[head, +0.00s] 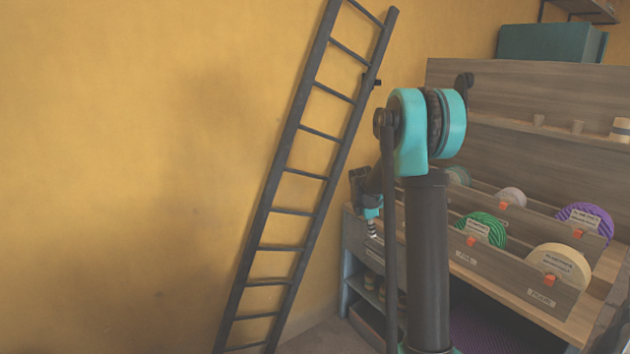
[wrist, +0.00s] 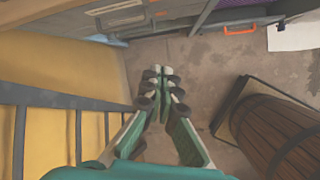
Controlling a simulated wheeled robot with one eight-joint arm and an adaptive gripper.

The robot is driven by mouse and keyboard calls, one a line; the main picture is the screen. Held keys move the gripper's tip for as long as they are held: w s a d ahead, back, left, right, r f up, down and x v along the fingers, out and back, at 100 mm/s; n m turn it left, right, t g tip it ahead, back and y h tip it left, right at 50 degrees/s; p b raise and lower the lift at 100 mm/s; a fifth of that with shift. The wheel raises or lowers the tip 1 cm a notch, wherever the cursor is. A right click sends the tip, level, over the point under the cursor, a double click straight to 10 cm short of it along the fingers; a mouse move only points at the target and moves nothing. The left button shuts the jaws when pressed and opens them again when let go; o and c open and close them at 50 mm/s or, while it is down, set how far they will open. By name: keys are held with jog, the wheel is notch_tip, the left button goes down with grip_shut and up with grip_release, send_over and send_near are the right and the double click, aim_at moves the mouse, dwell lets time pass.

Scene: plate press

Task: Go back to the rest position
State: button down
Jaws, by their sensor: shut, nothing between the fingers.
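My gripper (wrist: 160,82) is shut and empty in the wrist view, its two green fingers together over bare floor. In the head view my arm stands in front of the ladder and the shelf unit. My gripper end (head: 372,228) hangs low, left of my dark column and beside the shelf unit's left end, partly hidden by my arm links.
A dark ladder (head: 303,172) leans on the yellow wall (head: 130,150) and also shows in the wrist view (wrist: 45,97). A wooden barrel (wrist: 280,130) stands right of my fingers; floor (wrist: 200,65) between is clear.

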jog(key=s+a+f+m+y, duration=0.1)
jog(key=s+a+m, duration=0.2)
jog(key=s+m, duration=0.7)
jog(key=s+a+f+m+t+y, duration=0.1)
jog(key=s+m, duration=0.9)
jog(key=s, duration=1.7)
jog(key=shift+s+a+f+t+y, duration=0.15)
jog(key=shift+a+t+y, duration=0.25)
jog(key=shift+a, duration=0.7)
